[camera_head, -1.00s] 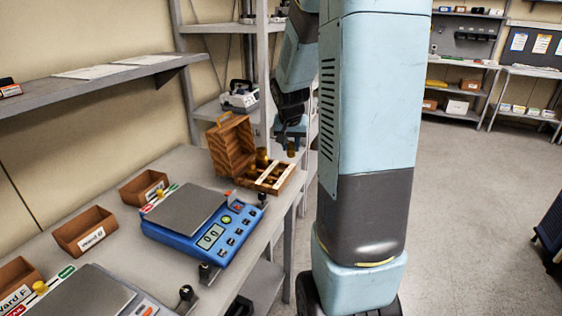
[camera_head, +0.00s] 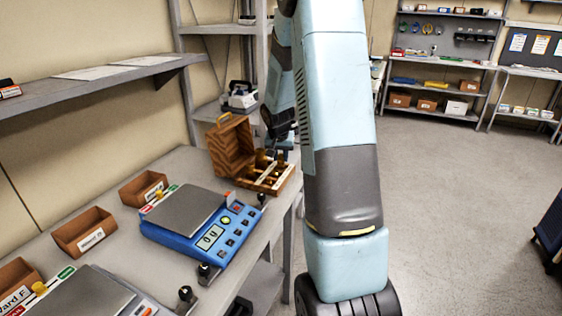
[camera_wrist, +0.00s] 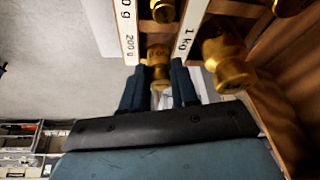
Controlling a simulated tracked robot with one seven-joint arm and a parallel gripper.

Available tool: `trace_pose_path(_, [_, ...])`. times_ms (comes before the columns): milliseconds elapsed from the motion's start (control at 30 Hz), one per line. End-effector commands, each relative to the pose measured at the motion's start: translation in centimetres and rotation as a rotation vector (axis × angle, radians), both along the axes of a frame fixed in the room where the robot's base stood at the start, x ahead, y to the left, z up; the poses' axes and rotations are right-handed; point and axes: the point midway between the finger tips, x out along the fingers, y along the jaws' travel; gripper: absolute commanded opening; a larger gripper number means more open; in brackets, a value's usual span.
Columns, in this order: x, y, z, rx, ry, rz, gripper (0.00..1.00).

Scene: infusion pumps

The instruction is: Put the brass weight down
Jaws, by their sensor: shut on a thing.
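In the wrist view my gripper (camera_wrist: 158,66) is shut on a brass weight (camera_wrist: 158,76), with a dark blue finger on either side. The held weight is by the slots of the wooden weight box (camera_wrist: 262,45), near the white strips marked 200 g (camera_wrist: 127,38) and 1 kg (camera_wrist: 187,38). I cannot tell whether it touches the box. A larger brass weight (camera_wrist: 228,62) stands right of it. In the head view my gripper (camera_head: 280,146) is low over the open box (camera_head: 277,187); the held weight is hard to make out there.
A blue scale (camera_head: 197,240) with a grey pan stands on the bench (camera_head: 172,165) left of the box. Small cardboard bins (camera_head: 85,232) line the wall side. A shelf unit (camera_head: 215,108) rises behind the box. Open floor lies to the right.

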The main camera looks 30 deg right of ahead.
Motion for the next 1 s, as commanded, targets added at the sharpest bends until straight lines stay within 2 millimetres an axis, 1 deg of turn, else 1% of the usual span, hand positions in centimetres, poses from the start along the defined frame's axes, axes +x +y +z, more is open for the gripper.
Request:
trace_pose_path(33, [-0.1, 0.1, -0.9, 0.001, 0.004, 0.001, 0.0])
trace_pose_path(100, [-0.1, 0.0, -1.7, 0.001, 0.003, 0.001, 0.0])
trace_pose_path(167, [-0.1, 0.0, -2.1, 0.0, 0.002, 0.001, 0.0])
trace_pose_path(433, [-0.1, 0.0, -2.2, 0.0, 0.0, 0.0, 0.0])
trace_pose_path(833, [-0.2, 0.1, -3.4, 0.001, 0.006, 0.001, 0.0])
trace_pose_path(867, [-0.2, 0.1, -3.5, 0.002, 0.007, 0.0, 0.3])
trace_pose_path(1000, [-0.3, 0.1, -3.7, 0.003, 0.01, 0.0, 0.43])
